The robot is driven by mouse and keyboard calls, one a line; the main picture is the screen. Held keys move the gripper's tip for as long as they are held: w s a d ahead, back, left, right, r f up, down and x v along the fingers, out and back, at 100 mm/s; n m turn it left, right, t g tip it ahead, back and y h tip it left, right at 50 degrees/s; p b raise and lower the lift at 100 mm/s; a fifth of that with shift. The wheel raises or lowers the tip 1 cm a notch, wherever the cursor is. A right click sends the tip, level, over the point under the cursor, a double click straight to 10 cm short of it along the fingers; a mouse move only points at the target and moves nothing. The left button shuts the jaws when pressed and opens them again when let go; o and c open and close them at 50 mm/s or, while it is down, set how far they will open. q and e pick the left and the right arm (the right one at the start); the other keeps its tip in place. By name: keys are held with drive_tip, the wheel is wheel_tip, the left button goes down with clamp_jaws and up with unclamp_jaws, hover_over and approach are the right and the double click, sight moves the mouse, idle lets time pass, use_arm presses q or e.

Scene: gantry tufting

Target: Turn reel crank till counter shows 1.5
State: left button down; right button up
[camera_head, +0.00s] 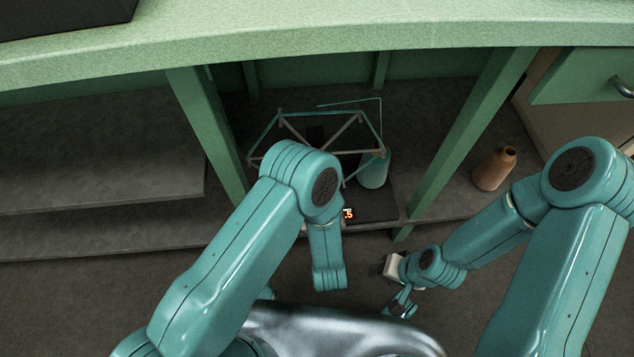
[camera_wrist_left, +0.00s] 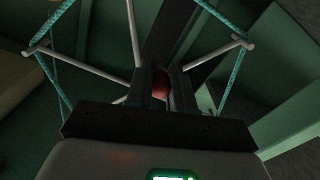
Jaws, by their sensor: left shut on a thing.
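The yarn reel (camera_head: 318,135) stands in the middle bay, an open frame of pale spokes with teal yarn around its tips. In the left wrist view its spokes (camera_wrist_left: 133,35) and yarn fan out ahead. My left gripper (camera_wrist_left: 161,88) is shut on the red crank knob (camera_wrist_left: 160,84); in the head view my arm hides both. The counter (camera_head: 348,214) glows orange at the reel's base; a ".5" shows and my arm covers at least part of the rest. My right gripper (camera_head: 402,304) is low, right of the middle, away from the reel; its jaws are too small to judge.
A teal yarn cone (camera_head: 373,170) stands right of the reel, with a thin wire guide above. Green posts (camera_head: 208,130) flank the bay. A green drawer (camera_head: 590,80) is at upper right. The left shelf (camera_head: 100,150) is bare.

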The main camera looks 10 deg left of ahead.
use_arm(q)
drive_tip(key=shift+a, duration=0.1)
idle(0.4)
drive_tip(key=c, duration=1)
unclamp_jaws()
